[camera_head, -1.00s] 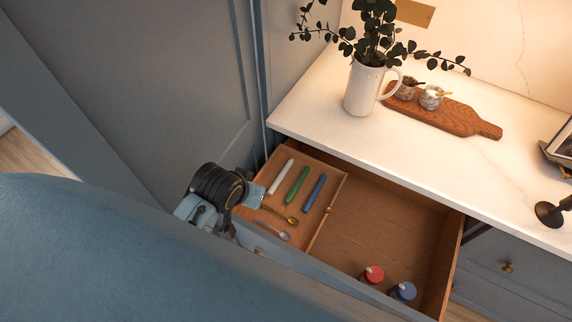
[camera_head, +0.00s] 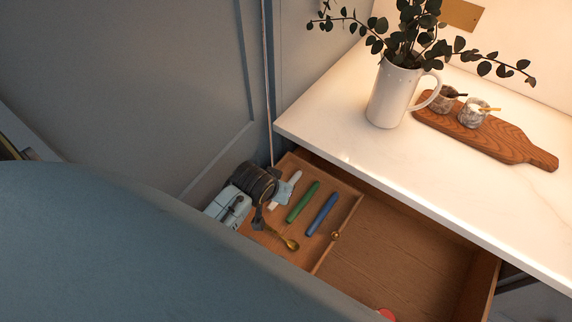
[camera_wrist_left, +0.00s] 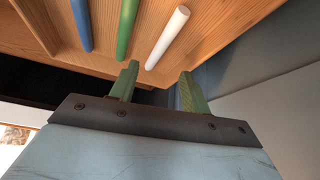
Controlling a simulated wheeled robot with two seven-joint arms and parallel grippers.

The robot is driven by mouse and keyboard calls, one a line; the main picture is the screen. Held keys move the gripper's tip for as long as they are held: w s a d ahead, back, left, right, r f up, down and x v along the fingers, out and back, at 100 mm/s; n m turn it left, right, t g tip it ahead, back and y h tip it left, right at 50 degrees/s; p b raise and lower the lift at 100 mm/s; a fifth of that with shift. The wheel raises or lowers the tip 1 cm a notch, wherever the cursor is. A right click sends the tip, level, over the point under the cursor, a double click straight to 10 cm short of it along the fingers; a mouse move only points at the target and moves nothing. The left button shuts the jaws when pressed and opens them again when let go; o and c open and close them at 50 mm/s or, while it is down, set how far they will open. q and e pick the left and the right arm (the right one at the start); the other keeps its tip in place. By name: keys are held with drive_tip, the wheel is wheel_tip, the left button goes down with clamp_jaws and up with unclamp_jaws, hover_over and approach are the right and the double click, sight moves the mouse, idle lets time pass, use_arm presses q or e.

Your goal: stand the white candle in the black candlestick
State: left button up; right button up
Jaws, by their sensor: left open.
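The white candle (camera_head: 296,175) lies in the left compartment of the open drawer, partly hidden by my left gripper (camera_head: 284,192) in the head view. In the left wrist view the white candle (camera_wrist_left: 168,37) lies whole, beyond the open fingers of my left gripper (camera_wrist_left: 157,88). Its near end is close to the gap between the fingertips, and nothing is between them. The black candlestick is out of view now; the earlier head view shows a dark base at the counter's right edge. My right gripper is not in view.
A green candle (camera_head: 303,202) and a blue candle (camera_head: 321,214) lie beside the white one, with a gold spoon (camera_head: 289,243) nearer. A white jug (camera_head: 392,95) and wooden board (camera_head: 505,142) stand on the counter.

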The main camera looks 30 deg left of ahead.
sight(271, 207)
use_arm(q)
drive_tip(key=x, duration=0.3)
drive_tip(key=shift+w+f+b, duration=0.2)
drive_tip(key=shift+f+b, duration=0.1)
drive_tip(key=b+x, duration=0.1)
drive_tip(key=x, duration=0.4)
drive_tip(key=shift+s, duration=0.15)
clamp_jaws()
